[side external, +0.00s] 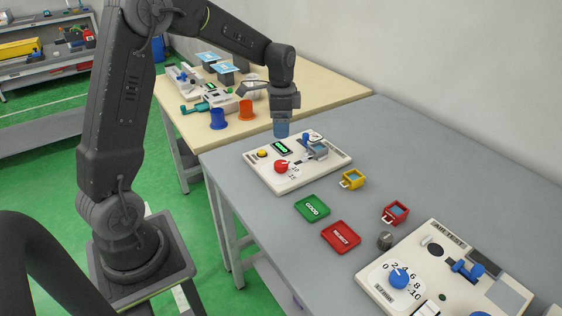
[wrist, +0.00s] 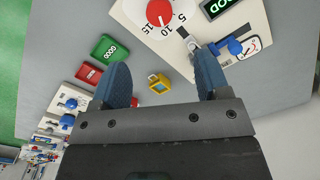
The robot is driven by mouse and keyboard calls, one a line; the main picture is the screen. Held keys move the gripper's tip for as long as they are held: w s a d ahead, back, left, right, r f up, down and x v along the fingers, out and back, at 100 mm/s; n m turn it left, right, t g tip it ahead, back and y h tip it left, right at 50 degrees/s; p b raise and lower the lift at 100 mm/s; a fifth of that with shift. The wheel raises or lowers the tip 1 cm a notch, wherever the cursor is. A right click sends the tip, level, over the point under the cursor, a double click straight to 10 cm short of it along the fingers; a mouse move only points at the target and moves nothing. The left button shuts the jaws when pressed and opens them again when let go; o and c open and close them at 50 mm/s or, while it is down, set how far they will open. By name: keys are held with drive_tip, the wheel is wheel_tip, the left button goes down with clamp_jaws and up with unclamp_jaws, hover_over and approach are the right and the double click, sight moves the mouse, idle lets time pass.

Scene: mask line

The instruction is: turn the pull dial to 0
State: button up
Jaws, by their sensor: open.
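The red dial (side external: 281,167), which I take as the pull dial, sits on a white tester panel (side external: 262,176) at the back of the grey table. It also shows at the top edge of the wrist view (wrist: 160,12), beside the marks 5, 10 and 15. Its white pointer line seems to lie toward the 10. I cannot make out a 0 mark. My gripper (side external: 282,130) is above the back part of this panel, apart from the dial. In the wrist view my gripper (wrist: 162,76) has its two blue fingers spread wide, with nothing held.
The panel also carries a lit green display (side external: 282,147), a yellow button (side external: 262,153) and a clamp (side external: 316,150). Green GOOD (side external: 312,207) and red REJECT (side external: 341,237) trays lie in front. An AIR TEST panel with a blue dial (side external: 399,278) stands at front right.

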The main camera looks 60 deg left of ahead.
sight(281, 163)
wheel_tip(281, 163, down, 13)
drive_tip(key=shift+r, duration=0.15)
idle(0.4)
drive_tip(key=c, duration=0.9)
